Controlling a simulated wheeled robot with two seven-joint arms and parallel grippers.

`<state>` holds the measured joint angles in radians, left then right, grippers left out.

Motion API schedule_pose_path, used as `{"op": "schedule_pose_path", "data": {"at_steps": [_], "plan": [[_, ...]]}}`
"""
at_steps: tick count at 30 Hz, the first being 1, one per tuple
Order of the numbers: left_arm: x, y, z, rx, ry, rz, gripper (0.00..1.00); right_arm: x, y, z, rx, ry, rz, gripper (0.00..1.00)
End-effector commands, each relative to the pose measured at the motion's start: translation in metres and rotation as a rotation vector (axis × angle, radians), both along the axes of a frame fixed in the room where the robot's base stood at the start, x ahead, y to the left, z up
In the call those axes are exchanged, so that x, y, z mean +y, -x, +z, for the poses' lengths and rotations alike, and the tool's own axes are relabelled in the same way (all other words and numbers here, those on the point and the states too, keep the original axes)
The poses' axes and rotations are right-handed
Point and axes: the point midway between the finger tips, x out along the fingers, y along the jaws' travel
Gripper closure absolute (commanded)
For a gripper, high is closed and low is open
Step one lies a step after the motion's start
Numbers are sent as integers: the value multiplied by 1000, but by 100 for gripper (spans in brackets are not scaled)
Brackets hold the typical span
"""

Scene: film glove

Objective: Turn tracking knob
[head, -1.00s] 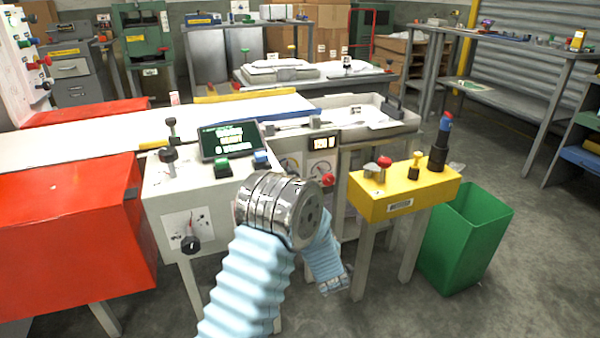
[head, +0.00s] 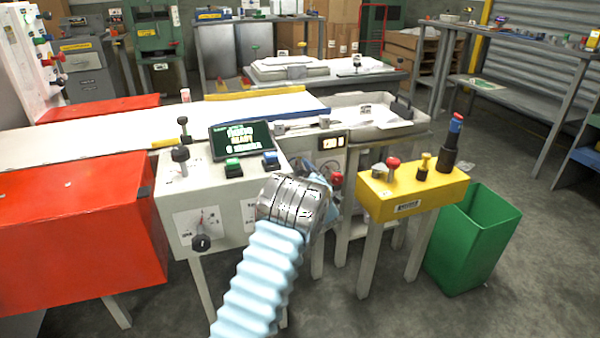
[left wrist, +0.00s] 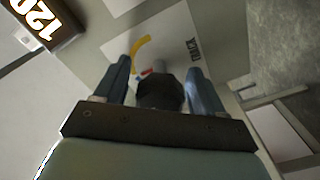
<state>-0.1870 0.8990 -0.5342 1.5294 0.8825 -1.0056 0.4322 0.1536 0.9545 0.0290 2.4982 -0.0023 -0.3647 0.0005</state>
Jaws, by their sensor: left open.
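A black round knob (left wrist: 160,92) shows in the left wrist view, in front of a white plate (left wrist: 150,48) with a coloured arc and a label that seems to read TRACK. My left gripper (left wrist: 157,67) is open, with one blue-grey finger on each side of the knob. I cannot tell whether the fingers touch it. In the head view, my left arm reaches to the machine's front panel below a small lit display (head: 331,142); its wrist hides the knob and most of the gripper. My right gripper is not in view.
A white control box (head: 175,210) with a black dial knob (head: 201,243), buttons and a screen (head: 241,140) stands left of my arm. A red button (head: 336,178) is close to the wrist. A yellow box (head: 410,197) on legs and a green bin (head: 472,240) stand right.

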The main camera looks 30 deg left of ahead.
Motion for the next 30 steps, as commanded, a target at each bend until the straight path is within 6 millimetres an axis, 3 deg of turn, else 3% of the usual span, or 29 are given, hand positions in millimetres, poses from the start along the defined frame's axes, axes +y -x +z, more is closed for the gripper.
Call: {"op": "schedule_pose_path", "data": {"at_steps": [10,21,30], "plan": [[3,-3,-1,2,0,0,32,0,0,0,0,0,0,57],[3,-3,-1,2,0,0,86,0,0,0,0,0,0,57],[3,-2,-2,181,-153,-1,86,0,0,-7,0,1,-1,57]]}}
